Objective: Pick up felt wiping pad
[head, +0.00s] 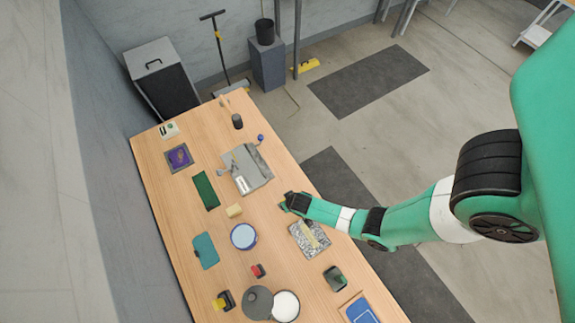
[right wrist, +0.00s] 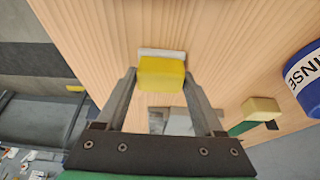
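A yellow block with a white layer along its far side, which looks like the felt wiping pad (right wrist: 162,75), sits between the fingertips of my right gripper (right wrist: 160,82) in the right wrist view. The fingers touch both its sides. In the head view my right gripper (head: 287,204) is over the right side of the wooden table (head: 268,215), and the pad is hidden there. I cannot tell whether the pad touches the table. My left gripper is not in view.
A pale yellow block (head: 233,210) and a blue-rimmed rinse bowl (head: 243,236) are left of the gripper. A grey press (head: 246,170) stands behind it. A speckled tray (head: 310,238) is in front of it. Bare table lies between these things.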

